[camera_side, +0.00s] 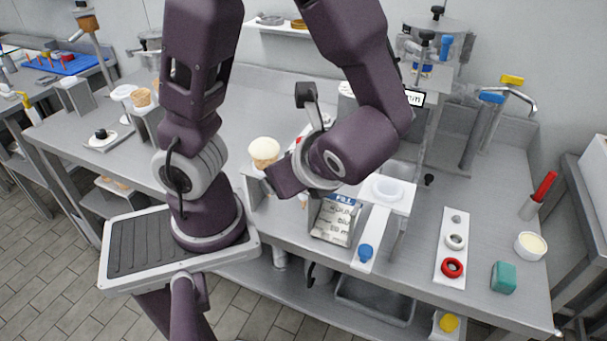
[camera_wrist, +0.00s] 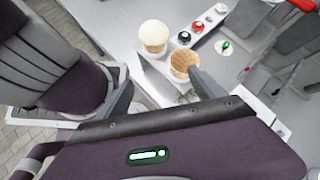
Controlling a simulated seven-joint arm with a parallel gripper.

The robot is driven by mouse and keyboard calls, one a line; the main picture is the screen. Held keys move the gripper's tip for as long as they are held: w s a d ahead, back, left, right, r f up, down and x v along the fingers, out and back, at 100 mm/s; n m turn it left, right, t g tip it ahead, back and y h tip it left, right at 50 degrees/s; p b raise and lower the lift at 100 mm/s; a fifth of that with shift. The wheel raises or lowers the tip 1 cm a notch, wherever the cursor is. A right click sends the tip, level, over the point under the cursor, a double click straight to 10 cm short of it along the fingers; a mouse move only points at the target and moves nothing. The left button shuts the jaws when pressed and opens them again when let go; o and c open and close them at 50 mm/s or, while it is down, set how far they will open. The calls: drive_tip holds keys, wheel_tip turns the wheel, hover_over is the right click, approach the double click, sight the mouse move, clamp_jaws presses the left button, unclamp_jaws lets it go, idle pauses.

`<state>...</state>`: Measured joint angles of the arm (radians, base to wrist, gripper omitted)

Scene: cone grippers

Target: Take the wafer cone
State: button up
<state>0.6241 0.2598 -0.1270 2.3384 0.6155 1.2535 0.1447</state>
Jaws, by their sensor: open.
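A wafer cone (camera_wrist: 184,63) with a tan waffle surface shows in the wrist view, beyond the fingers and close to the right finger's tip. Next to it, up and left, is a pale cream dome (camera_wrist: 155,35). The dome also shows in the side view (camera_side: 264,149), on a tan cone beside my gripper. My gripper (camera_wrist: 163,92) is open, its two fingers apart with nothing held between them. In the side view my gripper (camera_side: 285,182) is low over the counter, and its wrist hides this wafer cone there. I cannot tell whether a finger touches the cone.
A panel marked FILL (camera_side: 336,220) and a white strip with a blue knob (camera_side: 366,252) stand right of my gripper. Further right are a white plate with a red ring (camera_side: 453,267), a green block (camera_side: 504,277) and a bowl (camera_side: 530,246). More cones (camera_side: 141,97) stand at the left.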

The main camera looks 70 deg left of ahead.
drive_tip(key=w+a+f+m+t+y, duration=0.1)
drive_tip(key=w+a+f+m, duration=0.1)
drive_tip(key=w+a+f+m+t+y, duration=0.1)
drive_tip(key=w+a+f+m, duration=0.1)
drive_tip(key=a+f+m, duration=0.1)
drive_tip(key=shift+w+t+y, duration=0.1)
drive_tip(key=shift+t+y, duration=0.2)
drive_tip(key=c, duration=0.9)
